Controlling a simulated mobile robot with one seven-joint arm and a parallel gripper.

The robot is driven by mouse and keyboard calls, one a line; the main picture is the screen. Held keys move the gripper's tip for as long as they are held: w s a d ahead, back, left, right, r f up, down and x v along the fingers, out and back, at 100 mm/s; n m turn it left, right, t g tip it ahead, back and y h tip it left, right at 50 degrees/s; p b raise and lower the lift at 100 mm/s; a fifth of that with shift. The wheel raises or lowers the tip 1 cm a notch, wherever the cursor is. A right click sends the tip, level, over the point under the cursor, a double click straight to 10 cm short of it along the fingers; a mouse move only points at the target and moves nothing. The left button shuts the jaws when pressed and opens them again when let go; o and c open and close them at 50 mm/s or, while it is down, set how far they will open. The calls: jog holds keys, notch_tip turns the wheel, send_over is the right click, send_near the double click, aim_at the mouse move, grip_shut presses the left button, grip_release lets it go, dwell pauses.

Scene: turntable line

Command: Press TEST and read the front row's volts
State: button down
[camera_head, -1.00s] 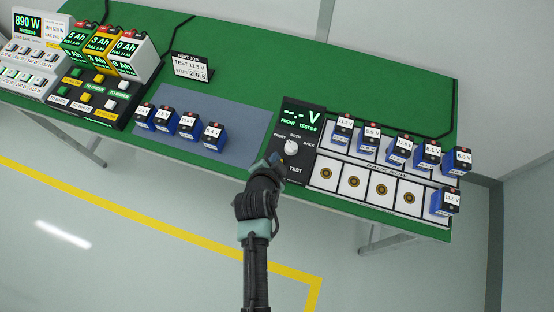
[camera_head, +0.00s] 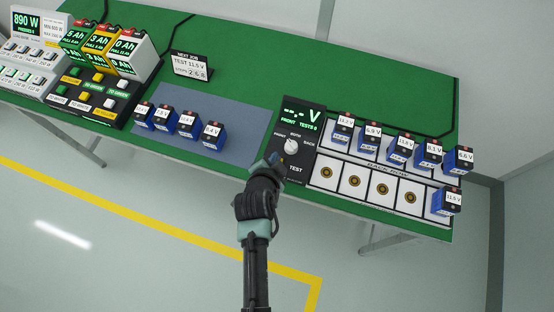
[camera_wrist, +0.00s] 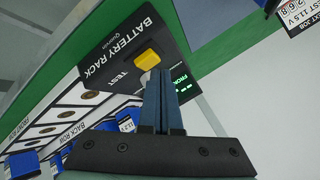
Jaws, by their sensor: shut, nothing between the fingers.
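The black battery rack panel (camera_head: 287,175) has a display (camera_head: 302,116) reading "--.- V", "FRONT" and "TESTS 0". Below it is a white selector knob (camera_head: 291,146) marked FRONT, BOTH and BACK. The yellow TEST button (camera_wrist: 147,60) shows in the wrist view, just beyond my fingertips; I cannot tell whether they touch it. My gripper (camera_head: 274,158) is shut and empty over the panel's left edge; its fingers also show in the wrist view (camera_wrist: 161,75). The front row has several empty round sockets (camera_head: 354,181) and one blue battery (camera_head: 446,202) at the right end, its label apparently 11.5 V.
Several blue batteries (camera_head: 401,151) stand in the back row. More batteries (camera_head: 188,125) stand on a grey mat (camera_head: 245,115). A job card (camera_head: 190,67) reads TEST 11.5 V. A button box (camera_head: 88,93) and charger packs (camera_head: 131,55) are at the left.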

jog(key=shift+f+b, duration=0.45)
jog(key=shift+f, duration=0.1)
dwell(0.6)
dwell(0.4)
jog(key=shift+r+p, duration=0.7)
jog(key=shift+r, duration=0.15)
notch_tip(320, 180, up, 5)
jog(key=p, duration=0.4)
jog(key=shift+r, duration=0.1)
dwell(0.5)
